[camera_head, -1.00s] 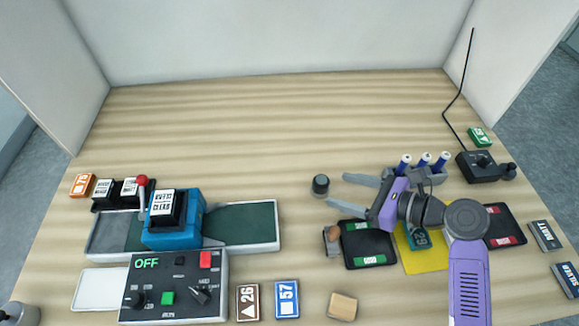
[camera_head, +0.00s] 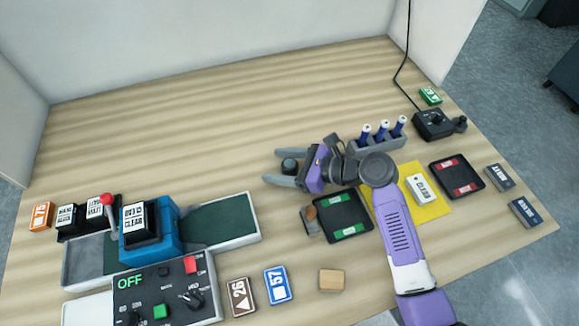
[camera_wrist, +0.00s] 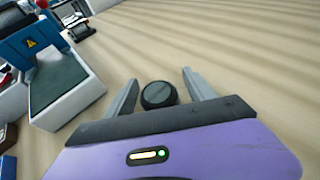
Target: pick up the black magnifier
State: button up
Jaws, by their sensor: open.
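The black magnifier (camera_head: 290,166) is a small dark round cylinder standing on the wooden table. In the wrist view the magnifier (camera_wrist: 158,95) sits between the two grey fingers, nearer the palm than their tips. My gripper (camera_head: 270,166) is open, with one finger on each side of the magnifier. In the wrist view the gripper (camera_wrist: 158,80) shows gaps between the magnifier and both fingers. I cannot tell how high the fingers are above the table.
A black tray (camera_head: 343,215) and a wooden-knobbed stamp (camera_head: 311,220) lie just below my gripper. The table's back is clear.

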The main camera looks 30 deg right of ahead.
jog(key=shift+c, duration=0.2)
grip_shut()
jog(key=shift+r, duration=0.1)
